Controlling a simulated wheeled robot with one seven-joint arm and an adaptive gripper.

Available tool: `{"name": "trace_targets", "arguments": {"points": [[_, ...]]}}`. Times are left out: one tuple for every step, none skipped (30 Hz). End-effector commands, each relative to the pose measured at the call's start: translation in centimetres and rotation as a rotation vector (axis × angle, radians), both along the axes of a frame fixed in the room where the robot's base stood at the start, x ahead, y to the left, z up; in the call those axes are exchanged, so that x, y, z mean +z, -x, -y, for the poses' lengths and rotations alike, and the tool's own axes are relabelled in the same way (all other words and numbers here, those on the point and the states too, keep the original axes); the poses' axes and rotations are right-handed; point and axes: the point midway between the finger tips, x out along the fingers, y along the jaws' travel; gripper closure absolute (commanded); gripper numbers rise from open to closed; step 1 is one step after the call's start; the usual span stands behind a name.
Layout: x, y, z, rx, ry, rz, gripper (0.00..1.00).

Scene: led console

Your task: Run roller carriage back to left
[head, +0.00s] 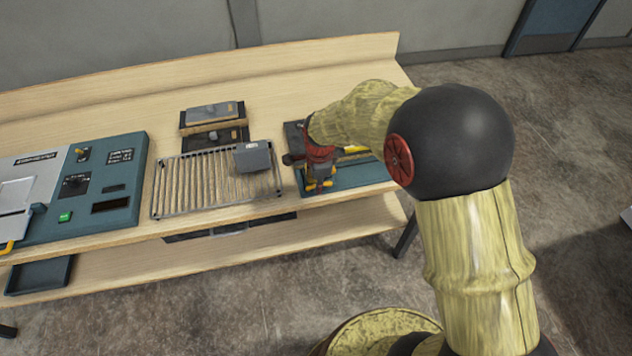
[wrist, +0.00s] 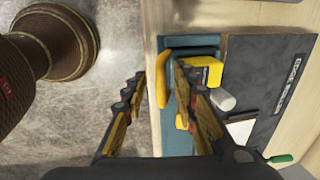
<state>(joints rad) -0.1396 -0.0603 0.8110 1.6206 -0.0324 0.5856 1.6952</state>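The edge roller's teal base (head: 365,175) stands at the right end of the bench; its dark panel (wrist: 262,85) reads "EDGE ROLLER" in the wrist view. The roller carriage shows there as a yellow block (wrist: 207,70) with a pale roller (wrist: 222,99) beside it. A curved yellow handle (wrist: 165,78) is on the bench-front side. My gripper (wrist: 159,80) is open, its fingers either side of the handle in that view. I cannot tell whether they touch it. In the head view my gripper (head: 319,178) and arm hide much of the unit.
A slatted rack (head: 190,183) with a grey block (head: 252,156) lies left of the edge roller. A teal console (head: 110,185) is farther left. A grey-topped block (head: 212,113) sits behind the rack. A green-ended object (wrist: 281,160) is near the panel. Bare bench lies along the back.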

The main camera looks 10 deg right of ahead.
Motion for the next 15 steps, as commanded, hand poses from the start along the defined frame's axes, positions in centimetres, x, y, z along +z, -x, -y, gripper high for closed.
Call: {"name": "trace_targets", "arguments": {"points": [[0.0,0.0,0.0,0.0,0.0,0.0,0.72],[0.0,0.0,0.0,0.0,0.0,0.0,0.72],[0.0,0.0,0.0,0.0,0.0,0.001,0.72],[0.1,0.0,0.0,0.0,0.0,0.001,0.72],[0.2,0.0,0.0,0.0,0.0,0.001,0.72],[0.4,0.0,0.0,0.0,0.0,0.002,0.72],[0.6,0.0,0.0,0.0,0.0,0.003,0.72],[0.9,0.0,0.0,0.0,0.0,0.003,0.72],[1.4,0.1,0.0,0.0,0.0,0.004,0.72],[1.9,0.1,0.0,0.0,0.0,0.005,0.72],[2.4,0.2,0.0,0.0,0.0,0.006,0.72],[3.1,0.4,0.0,0.0,0.0,0.005,0.72],[3.7,0.5,0.0,0.0,0.0,0.005,0.72],[4.3,0.6,0.0,0.0,0.0,0.007,0.72],[5.2,0.8,0.0,0.0,0.0,0.005,0.72]]}}
